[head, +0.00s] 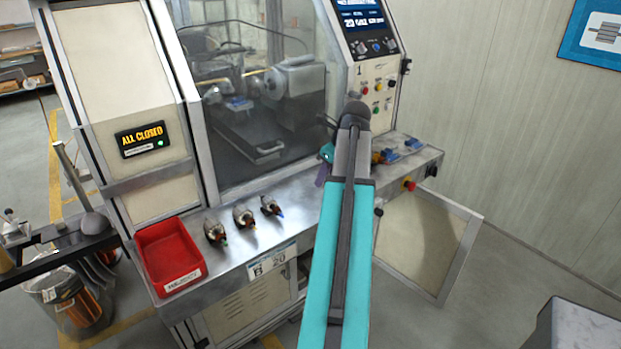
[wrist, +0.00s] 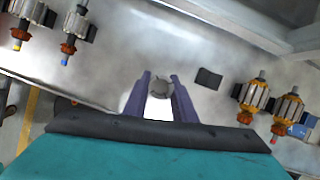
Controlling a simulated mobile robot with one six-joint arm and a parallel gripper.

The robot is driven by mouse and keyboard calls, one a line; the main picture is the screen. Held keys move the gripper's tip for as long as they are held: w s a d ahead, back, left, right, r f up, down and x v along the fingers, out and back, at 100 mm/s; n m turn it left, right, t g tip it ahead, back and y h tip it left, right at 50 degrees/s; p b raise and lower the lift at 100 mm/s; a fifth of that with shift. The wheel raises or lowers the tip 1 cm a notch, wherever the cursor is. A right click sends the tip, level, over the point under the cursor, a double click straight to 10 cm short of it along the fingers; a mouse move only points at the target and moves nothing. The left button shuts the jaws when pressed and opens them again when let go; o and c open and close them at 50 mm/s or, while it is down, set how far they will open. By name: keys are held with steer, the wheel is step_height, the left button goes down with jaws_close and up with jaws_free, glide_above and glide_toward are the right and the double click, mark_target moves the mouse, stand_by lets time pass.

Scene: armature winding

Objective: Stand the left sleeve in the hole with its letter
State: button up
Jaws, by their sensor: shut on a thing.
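My gripper (wrist: 160,84) is shut on a small grey round piece (wrist: 158,90) with a bright white area below it. The piece sits between the two purple fingers, over the metal bench. I cannot tell whether it is a sleeve, and I see no letter on it. In the head view my gripper (head: 322,176) is mostly hidden behind my arm, over the bench in front of the machine. No lettered hole can be made out in either view. A small dark square (wrist: 209,78) lies on the bench right of the fingers in the wrist view.
Several wound armatures lie on the bench (head: 187,225); a left group includes one with a blue tip (head: 270,206). Others lie at right near blue blocks (head: 390,155). A red bin (head: 170,254) stands at the left end. The machine's glass window (head: 260,90) rises behind.

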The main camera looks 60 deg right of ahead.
steer(key=shift+w+a+f+p, duration=0.15)
steer(key=shift+w+p, duration=0.25)
steer(key=shift+w, duration=1.6)
steer(key=shift+w, duration=0.55)
steer(key=shift+w+f+p, duration=0.1)
steer(key=shift+f+p, duration=0.1)
steer(key=shift+p, duration=0.2)
steer(key=shift+f+p, duration=0.65)
steer(key=shift+f, duration=1)
steer(key=shift+f, duration=0.1)
steer(key=o, duration=1.1)
